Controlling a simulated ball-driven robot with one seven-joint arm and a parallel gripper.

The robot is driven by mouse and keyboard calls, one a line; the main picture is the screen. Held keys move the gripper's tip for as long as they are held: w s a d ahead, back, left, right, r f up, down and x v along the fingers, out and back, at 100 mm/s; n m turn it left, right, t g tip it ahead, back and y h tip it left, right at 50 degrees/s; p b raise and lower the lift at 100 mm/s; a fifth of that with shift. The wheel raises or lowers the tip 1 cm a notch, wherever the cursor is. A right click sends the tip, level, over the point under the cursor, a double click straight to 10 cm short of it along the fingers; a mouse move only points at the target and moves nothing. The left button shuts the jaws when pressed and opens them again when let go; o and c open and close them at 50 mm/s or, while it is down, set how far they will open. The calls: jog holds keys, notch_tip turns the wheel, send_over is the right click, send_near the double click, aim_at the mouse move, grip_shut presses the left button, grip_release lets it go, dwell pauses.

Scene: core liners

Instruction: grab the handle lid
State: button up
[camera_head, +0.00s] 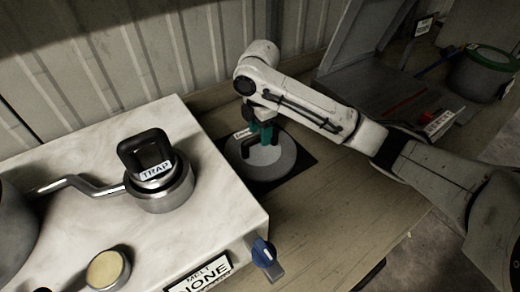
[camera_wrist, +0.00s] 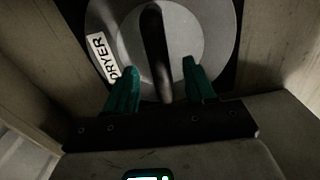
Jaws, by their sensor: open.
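A round grey lid (camera_head: 284,160) labelled DRYER sits on a black square base right of the white marble block. It also shows in the wrist view (camera_wrist: 210,30), with a dark upright bar handle (camera_wrist: 154,45) across its middle. My gripper (camera_head: 262,138) is over the lid, pointing down. In the wrist view my gripper (camera_wrist: 160,66) is open, with one teal finger on each side of the handle. A gap shows between each finger and the handle. How deep the fingertips reach along the handle is hard to tell.
The white marble block (camera_head: 225,205) carries a metal pot labelled TRAP (camera_head: 165,190) with a black handle. A blue knob (camera_head: 265,255) is on its side. A corrugated wall (camera_head: 120,50) stands behind. A REJECT sign (camera_head: 438,122) and a green-rimmed container (camera_head: 485,72) are at right.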

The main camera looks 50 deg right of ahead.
jog(key=shift+f, duration=2.25)
jog(key=shift+f, duration=0.2)
jog(key=shift+c, duration=0.5)
grip_shut()
